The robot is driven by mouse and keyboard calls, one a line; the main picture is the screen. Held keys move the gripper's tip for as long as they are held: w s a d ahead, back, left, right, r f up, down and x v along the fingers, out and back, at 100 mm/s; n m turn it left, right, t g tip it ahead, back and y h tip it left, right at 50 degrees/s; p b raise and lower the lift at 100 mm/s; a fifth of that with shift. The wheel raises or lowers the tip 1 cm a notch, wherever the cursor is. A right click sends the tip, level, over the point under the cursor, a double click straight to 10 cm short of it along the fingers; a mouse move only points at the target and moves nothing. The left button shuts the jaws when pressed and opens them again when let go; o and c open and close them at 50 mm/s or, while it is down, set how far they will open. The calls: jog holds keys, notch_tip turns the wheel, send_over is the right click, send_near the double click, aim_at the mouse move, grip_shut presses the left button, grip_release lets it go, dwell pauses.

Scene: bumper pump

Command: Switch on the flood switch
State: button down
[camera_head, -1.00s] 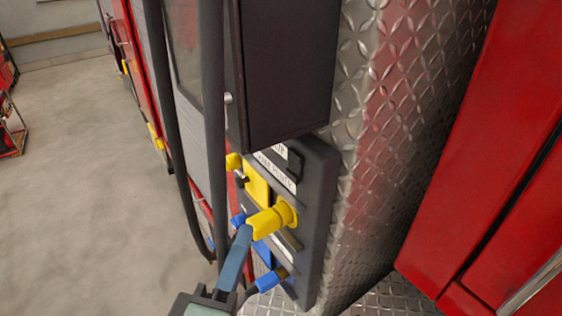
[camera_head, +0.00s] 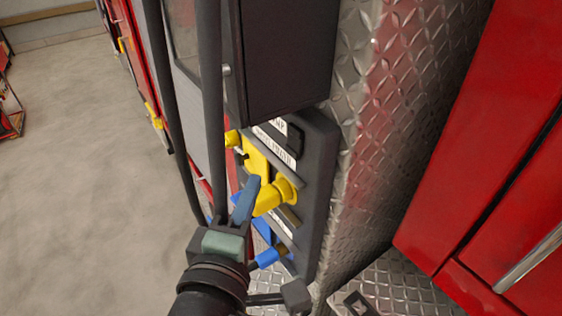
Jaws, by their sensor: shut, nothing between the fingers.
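A dark control panel (camera_head: 319,165) is mounted on the truck's side beneath a black box. It carries white labels, a yellow plate (camera_head: 256,158), a yellow knob-like fitting (camera_head: 284,190) and blue fittings (camera_head: 268,257) lower down. A small black block (camera_head: 296,140), possibly a switch, sits beside the top label. I cannot tell which part is the flood switch; the label text is too small to read surely. My gripper (camera_head: 250,186) is shut and empty. Its blue-grey fingers overlap the left end of the yellow fitting; whether they touch it is unclear. The gripper hides part of the lower panel.
The black box (camera_head: 280,60) overhangs the panel. Dark vertical bars (camera_head: 213,110) stand just left of it. Diamond-plate metal (camera_head: 385,130) and red bodywork (camera_head: 480,140) lie to the right. Open floor (camera_head: 80,180) is at left.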

aim_at(287, 150)
jog(key=w+d+p, duration=0.1)
jog(key=w, duration=0.1)
jog(key=w+d+p, duration=0.1)
jog(key=w+d, duration=0.1)
jog(key=w+d+p, duration=0.1)
jog(key=w, duration=0.2)
jog(key=shift+d+f, duration=0.15)
jog(key=shift+f, duration=0.25)
jog(key=shift+f, duration=0.1)
jog(key=shift+w+d+f, duration=0.1)
jog(key=shift+d+f, duration=0.05)
jog(key=shift+w+d+n+t+b, duration=0.15)
jog(key=shift+n+t+b, duration=0.15)
jog(key=shift+b, duration=0.3)
